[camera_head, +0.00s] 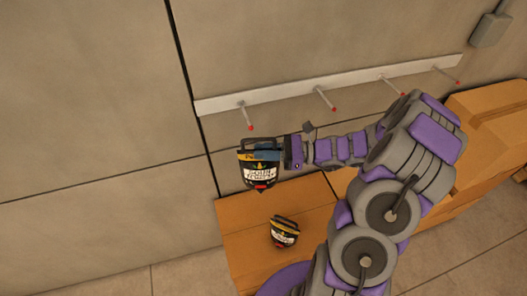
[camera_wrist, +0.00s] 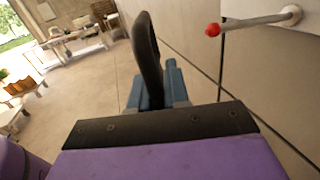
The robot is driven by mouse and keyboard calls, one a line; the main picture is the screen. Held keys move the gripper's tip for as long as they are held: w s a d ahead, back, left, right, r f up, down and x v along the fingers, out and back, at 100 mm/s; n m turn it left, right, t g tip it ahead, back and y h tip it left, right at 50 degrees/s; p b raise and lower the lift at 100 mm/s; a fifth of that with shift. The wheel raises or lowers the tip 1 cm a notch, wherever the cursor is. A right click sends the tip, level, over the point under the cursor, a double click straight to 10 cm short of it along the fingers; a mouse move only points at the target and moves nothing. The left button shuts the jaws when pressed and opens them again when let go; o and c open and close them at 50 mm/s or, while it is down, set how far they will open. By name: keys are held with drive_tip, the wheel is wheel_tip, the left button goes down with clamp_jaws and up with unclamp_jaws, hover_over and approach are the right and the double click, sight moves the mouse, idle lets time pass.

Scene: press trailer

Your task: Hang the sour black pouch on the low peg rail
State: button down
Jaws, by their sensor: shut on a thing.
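The sour black pouch (camera_head: 258,173) has a white label with large lettering, a yellow band and a red spot at its bottom. My gripper (camera_head: 266,154) is shut on it near its top, with blue jaws that also show in the wrist view (camera_wrist: 160,90). The pouch hangs upright in the air. Its black loop (camera_wrist: 146,50) stands up above the jaws. The low peg rail (camera_head: 300,91) is a pale strip on the wall with several red-tipped pegs. The leftmost peg's red tip (camera_head: 250,128) appears just above the pouch; a red-tipped peg (camera_wrist: 250,22) is right of the loop, apart from it.
A second, similar black pouch (camera_head: 284,232) rests on an orange-brown box (camera_head: 240,223) below. More boxes (camera_head: 490,125) stand along the wall at right. A grey wall box (camera_head: 490,29) is at upper right. The wall left of the rail is bare.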

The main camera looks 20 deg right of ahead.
drive_tip(key=shift+w, duration=0.5)
drive_tip(key=w, duration=0.3)
drive_tip(key=shift+w+a+f, duration=0.1)
drive_tip(key=shift+w+f, duration=0.05)
drive_tip(key=shift+p, duration=0.35)
drive_tip(key=shift+w+p, duration=0.3)
drive_tip(key=shift+p, duration=0.05)
drive_tip(key=shift+w+p, duration=1.2)
drive_tip(key=shift+w, duration=1.5)
